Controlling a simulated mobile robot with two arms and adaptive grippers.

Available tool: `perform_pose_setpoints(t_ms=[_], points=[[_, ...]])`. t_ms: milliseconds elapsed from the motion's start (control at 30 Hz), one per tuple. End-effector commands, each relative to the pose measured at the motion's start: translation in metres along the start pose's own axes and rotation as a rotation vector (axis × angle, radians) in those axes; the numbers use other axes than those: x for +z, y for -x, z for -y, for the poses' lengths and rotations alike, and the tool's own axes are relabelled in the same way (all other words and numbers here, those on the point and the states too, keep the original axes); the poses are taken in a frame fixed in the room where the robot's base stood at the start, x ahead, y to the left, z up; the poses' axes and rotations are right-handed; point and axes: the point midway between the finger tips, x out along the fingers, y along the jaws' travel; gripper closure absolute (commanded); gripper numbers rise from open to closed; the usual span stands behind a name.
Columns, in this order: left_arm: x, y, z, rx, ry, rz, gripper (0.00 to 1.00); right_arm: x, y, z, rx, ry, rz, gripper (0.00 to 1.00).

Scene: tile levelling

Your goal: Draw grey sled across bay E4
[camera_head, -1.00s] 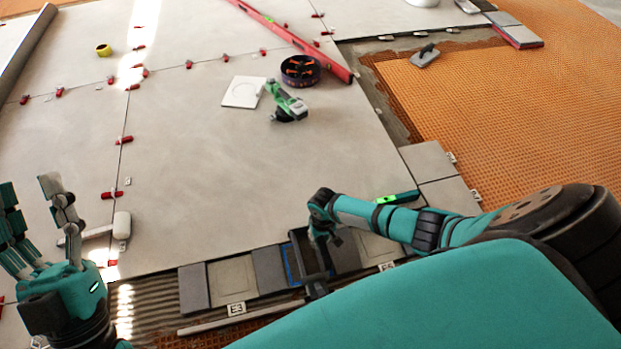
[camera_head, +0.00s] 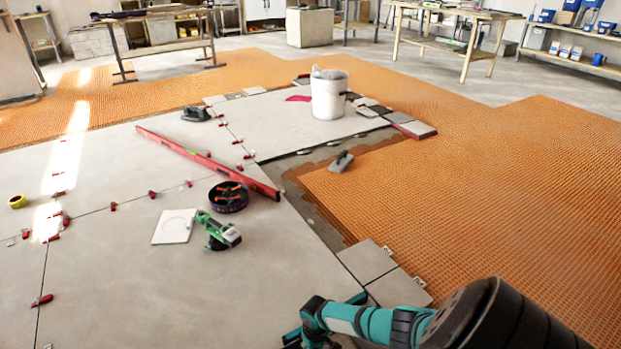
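My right gripper (camera_head: 312,334) is at the bottom edge, pointing down over the front edge of the large tiles. Its fingertips are cut off, so I cannot see whether it is open or shut. A dark teal bar (camera_head: 356,299) lies behind it. The bay E4 and the grey sled are below the picture and not in view. My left gripper is not in view.
A green and black tool (camera_head: 218,232) lies beside a white square plate (camera_head: 174,227) and a dark round tub (camera_head: 229,196). A red level (camera_head: 208,163) lies across the tiles. A white bucket (camera_head: 328,96) stands behind. Orange matting (camera_head: 470,200) spreads right.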

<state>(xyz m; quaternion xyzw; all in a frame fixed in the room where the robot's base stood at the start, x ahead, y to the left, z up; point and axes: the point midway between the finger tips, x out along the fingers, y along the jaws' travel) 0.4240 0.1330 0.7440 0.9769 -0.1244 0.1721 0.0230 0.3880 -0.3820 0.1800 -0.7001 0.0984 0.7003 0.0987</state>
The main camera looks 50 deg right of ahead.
Motion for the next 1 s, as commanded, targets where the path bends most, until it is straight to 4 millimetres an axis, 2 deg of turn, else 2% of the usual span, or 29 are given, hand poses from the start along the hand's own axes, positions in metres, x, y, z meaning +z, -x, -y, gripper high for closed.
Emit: perform_pose_setpoints(t_ms=[200,233,400,767,867,1000], points=[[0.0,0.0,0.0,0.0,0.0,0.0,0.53,0.002,-0.001,-0.002,0.003,0.0,0.004,1.0],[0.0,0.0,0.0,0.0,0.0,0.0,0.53,0.002,-0.001,-0.002,0.003,0.0,0.004,0.77],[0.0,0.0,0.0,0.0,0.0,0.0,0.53,0.001,-0.001,-0.001,0.002,0.0,0.003,0.56],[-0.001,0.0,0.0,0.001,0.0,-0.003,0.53,0.0,0.004,-0.001,0.0,0.0,0.0,0.56],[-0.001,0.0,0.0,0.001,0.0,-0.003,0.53,0.0,0.014,-0.001,0.0,0.001,-0.001,0.56],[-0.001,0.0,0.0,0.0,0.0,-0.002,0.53,0.0,0.038,-0.001,0.001,0.002,-0.003,0.56]])
